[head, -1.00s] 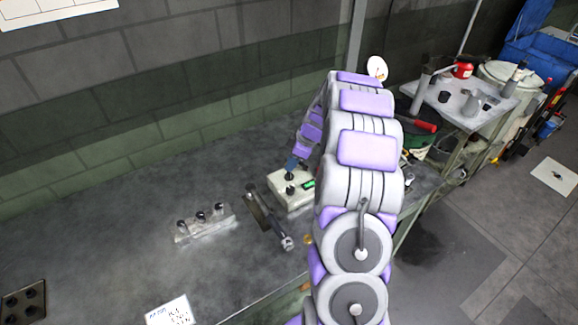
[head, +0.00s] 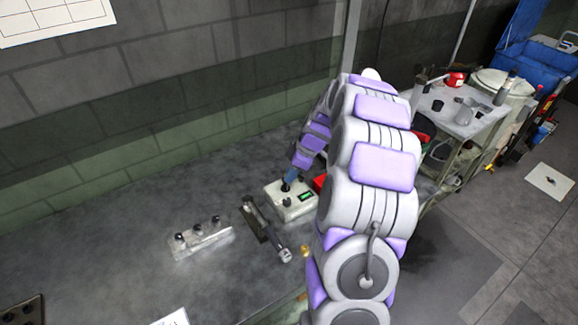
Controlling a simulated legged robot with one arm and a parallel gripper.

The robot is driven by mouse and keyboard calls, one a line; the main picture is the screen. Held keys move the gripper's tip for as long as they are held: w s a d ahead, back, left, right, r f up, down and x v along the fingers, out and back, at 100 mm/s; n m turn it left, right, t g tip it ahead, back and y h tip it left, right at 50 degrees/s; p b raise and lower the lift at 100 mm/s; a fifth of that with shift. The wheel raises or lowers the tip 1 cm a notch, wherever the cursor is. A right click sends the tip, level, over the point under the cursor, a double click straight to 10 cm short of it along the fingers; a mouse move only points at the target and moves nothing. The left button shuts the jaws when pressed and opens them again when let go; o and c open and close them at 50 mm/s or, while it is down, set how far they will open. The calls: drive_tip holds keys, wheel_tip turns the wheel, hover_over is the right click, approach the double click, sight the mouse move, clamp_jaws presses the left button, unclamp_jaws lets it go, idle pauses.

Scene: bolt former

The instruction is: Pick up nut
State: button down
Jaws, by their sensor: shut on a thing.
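My gripper (head: 288,183), blue at its end, reaches down over a pale box (head: 294,209) with a small green display on the workbench. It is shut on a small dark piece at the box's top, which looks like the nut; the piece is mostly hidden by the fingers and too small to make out. A second dark knob-like piece (head: 287,202) stands on the box just in front of it. I cannot tell whether the held piece still touches the box. My arm hides the area to the right of the box.
A dark tool with a metal end (head: 284,254) lies left of the box. A small brass-coloured piece (head: 305,250) is near the bench's front edge. A metal block (head: 201,240) holds several dark pieces. The bench (head: 110,250) is clear between block and wall.

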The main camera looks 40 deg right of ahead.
drive_tip(key=s+a+r+p, duration=0.1)
drive_tip(key=s+a, duration=0.3)
drive_tip(key=s, duration=0.7)
drive_tip(key=shift+s, duration=0.35)
drive_tip(key=shift+r, duration=0.1)
